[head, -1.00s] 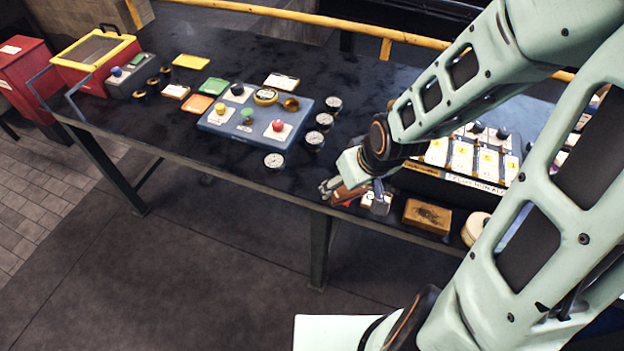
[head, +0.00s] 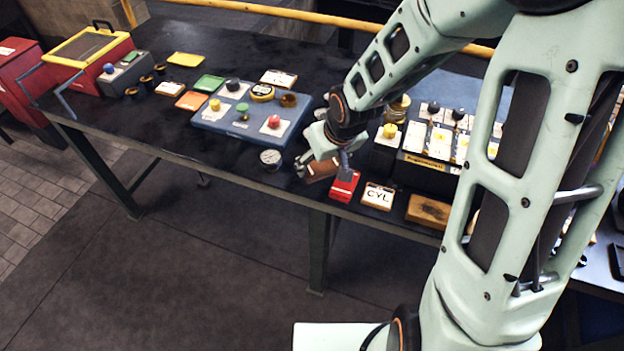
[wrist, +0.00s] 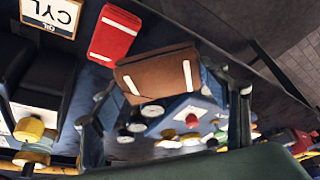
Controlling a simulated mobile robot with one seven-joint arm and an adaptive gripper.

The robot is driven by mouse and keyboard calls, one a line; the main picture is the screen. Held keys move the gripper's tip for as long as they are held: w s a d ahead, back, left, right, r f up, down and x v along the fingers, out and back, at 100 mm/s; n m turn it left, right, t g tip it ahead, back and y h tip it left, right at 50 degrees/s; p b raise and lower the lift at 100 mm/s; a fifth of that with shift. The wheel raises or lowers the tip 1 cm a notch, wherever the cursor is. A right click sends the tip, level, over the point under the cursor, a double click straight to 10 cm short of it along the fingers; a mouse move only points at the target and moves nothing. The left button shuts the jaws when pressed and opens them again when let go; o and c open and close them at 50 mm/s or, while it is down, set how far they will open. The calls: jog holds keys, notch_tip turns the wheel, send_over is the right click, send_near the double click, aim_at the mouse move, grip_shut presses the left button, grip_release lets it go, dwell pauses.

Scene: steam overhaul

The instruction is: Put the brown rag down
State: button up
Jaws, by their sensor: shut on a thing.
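My gripper (head: 325,172) is over the front part of the dark bench, between the blue board and the red folded rag. It is shut on the brown rag (head: 318,169), a folded block with pale stripes. In the wrist view the brown rag (wrist: 158,74) sits between the fingers (wrist: 165,112). In the head view the hand covers part of it. I cannot tell whether it touches the bench top (head: 250,178). The red rag (head: 344,186) lies just right of it, and also shows in the wrist view (wrist: 115,33).
The blue board (head: 218,122) with coloured knobs is at left, with a gauge (head: 271,158) by its near edge. A CYL plate (head: 378,196) and a wooden block (head: 427,211) lie right along the front edge. A black panel box (head: 420,172) stands behind them.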

aim_at(314, 165)
jog(key=w+f+b, duration=0.1)
jog(key=w+a+f+b, duration=0.1)
jog(key=f+b, duration=0.1)
jog(key=w+a+f+b, duration=0.1)
jog(key=f, duration=0.1)
jog(key=shift+w+b, duration=0.1)
jog(key=shift+b, duration=0.25)
jog(key=shift+s+b+x, duration=0.2)
jog(key=shift+b+x, duration=0.65)
jog(key=shift+x, duration=0.05)
jog(key=shift+s+b+x, duration=0.15)
jog(key=shift+b+x, duration=0.65)
jog(key=shift+x, duration=0.15)
jog(key=shift+f, duration=0.15)
jog(key=shift+f, duration=0.1)
jog(key=o, duration=1)
jog(key=p+v, duration=0.3)
jog(key=v, duration=0.8)
jog(key=shift+w, duration=0.15)
jog(key=shift+s+d+r+p, duration=0.15)
jog(key=shift+s+r+p, duration=0.2)
jog(key=shift+r, duration=0.3)
